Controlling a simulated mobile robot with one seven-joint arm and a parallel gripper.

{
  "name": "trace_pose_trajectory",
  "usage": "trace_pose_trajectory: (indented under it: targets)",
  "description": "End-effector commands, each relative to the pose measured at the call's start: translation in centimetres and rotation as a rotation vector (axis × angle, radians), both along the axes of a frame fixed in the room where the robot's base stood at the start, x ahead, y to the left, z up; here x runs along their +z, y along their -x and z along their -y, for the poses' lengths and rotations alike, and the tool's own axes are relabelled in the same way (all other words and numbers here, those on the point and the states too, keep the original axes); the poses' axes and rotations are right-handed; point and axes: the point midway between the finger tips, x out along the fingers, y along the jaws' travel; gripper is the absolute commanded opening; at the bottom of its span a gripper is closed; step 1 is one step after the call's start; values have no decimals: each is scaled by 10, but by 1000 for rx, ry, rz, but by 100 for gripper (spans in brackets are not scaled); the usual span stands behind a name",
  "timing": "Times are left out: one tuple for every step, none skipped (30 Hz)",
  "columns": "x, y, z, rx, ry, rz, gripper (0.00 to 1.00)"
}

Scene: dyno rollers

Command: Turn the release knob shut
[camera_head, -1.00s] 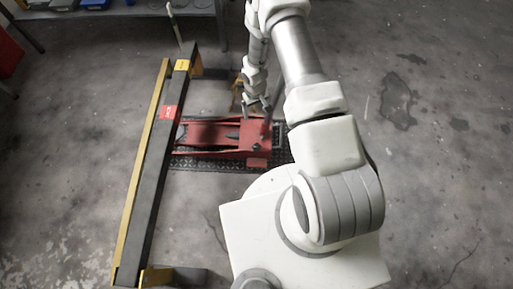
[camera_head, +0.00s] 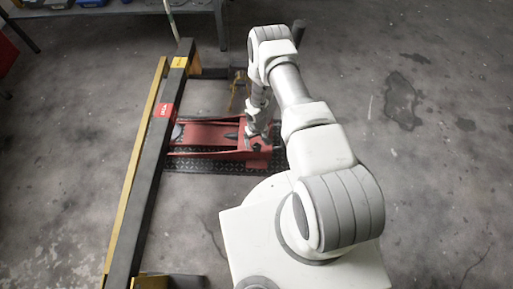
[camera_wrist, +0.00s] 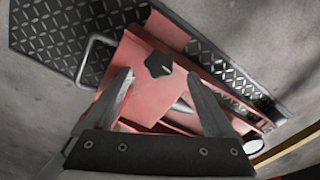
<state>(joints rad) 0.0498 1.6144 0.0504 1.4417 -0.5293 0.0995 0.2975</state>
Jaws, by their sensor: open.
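The red floor jack (camera_head: 210,134) lies on a black tread plate, and its red body (camera_wrist: 135,100) fills the middle of the wrist view. A small black angular knob (camera_wrist: 158,64) sits on the jack's red top. My gripper (camera_wrist: 160,75) is open and empty. In the wrist view its two fingertips lie on either side of the knob; whether they touch it or are still above it I cannot tell. In the head view my gripper (camera_head: 258,140) is low over the right end of the jack, where my wrist partly hides the knob.
A long dark beam (camera_head: 155,150) with a yellow edge stands left of the jack. The black tread plate (camera_wrist: 60,32) has a metal loop handle (camera_wrist: 92,58) beside the jack. A bench (camera_head: 130,8) stands at the back left. The floor (camera_head: 430,170) at right is clear.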

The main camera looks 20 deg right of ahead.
Motion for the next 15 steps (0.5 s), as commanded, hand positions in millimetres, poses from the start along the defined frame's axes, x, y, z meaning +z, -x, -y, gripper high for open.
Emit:
trace_pose_trajectory:
  targets:
    - [-15, 1, 0, 0, -1, -1, 89]
    - [-20, 1, 0, 0, 0, -1, 89]
    - [-26, 0, 0, -1, 0, 0, 89]
    - [-30, 0, 0, -1, -1, 0, 89]
    - [-33, 0, 0, -1, -1, 0, 89]
    - [-38, 0, 0, -1, -1, 0, 89]
    - [-40, 0, 0, -1, 0, 0, 89]
    - [-42, 0, 0, -1, 0, 1, 89]
    - [-44, -1, 0, -1, 0, 1, 89]
    - [-45, -1, 0, -1, 0, 1, 89]
    - [-46, -1, 0, -1, 0, 1, 89]
    - [-47, 0, 0, -1, 0, 1, 89]
    - [-47, 0, 0, -1, 0, 1, 89]
    - [-47, 0, 0, -1, 0, 1, 89]
    - [-47, 0, 0, -1, 0, 1, 89]
